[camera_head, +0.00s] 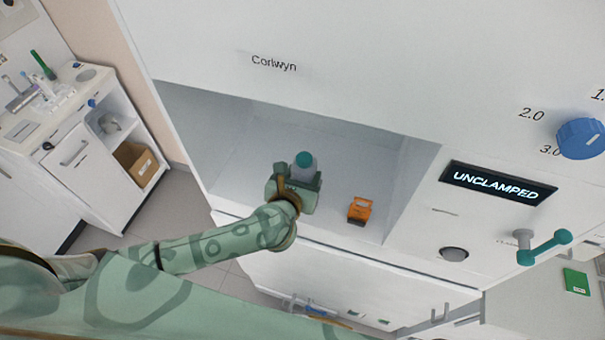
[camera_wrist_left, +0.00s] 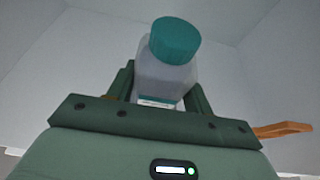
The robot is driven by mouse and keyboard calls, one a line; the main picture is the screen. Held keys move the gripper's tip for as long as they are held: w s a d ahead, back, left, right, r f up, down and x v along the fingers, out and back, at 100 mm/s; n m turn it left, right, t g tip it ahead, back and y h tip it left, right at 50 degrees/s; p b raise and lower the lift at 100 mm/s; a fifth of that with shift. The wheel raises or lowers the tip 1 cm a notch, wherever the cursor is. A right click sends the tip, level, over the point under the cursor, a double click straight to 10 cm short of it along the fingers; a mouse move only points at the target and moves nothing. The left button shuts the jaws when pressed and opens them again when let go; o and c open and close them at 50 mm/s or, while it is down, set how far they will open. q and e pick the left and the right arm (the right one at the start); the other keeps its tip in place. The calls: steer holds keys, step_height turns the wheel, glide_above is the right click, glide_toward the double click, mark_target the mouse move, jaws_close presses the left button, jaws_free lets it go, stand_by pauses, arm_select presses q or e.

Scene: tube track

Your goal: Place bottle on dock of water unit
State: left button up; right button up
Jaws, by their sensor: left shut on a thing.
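The bottle (camera_head: 304,166) has a teal cap and a translucent grey body. In the head view it is upright or nearly so, inside the recess of the water unit (camera_head: 330,150). My left gripper (camera_head: 296,180) is shut on the bottle; in the left wrist view the bottle (camera_wrist_left: 165,75) stands between the two green fingers (camera_wrist_left: 160,95). The bottle's lower part is hidden by the gripper, so I cannot tell whether it touches the recess floor. An orange bracket (camera_head: 359,210), which may be the dock, sits on the recess floor to the right of the gripper. My right gripper is not in view.
The unit's front has a display (camera_head: 498,184) reading "UNCLAMPED", a blue knob (camera_head: 581,138), a teal-handled lever (camera_head: 545,246) and a round grey button (camera_head: 453,254). The recess side walls bound the space. A white counter (camera_head: 60,130) stands at the left.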

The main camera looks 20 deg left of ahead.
arm_select(q)
steer(key=o, duration=1.1)
steer(key=shift+f, duration=0.1)
steer(key=shift+r, duration=0.25)
steer(key=v, duration=1.2)
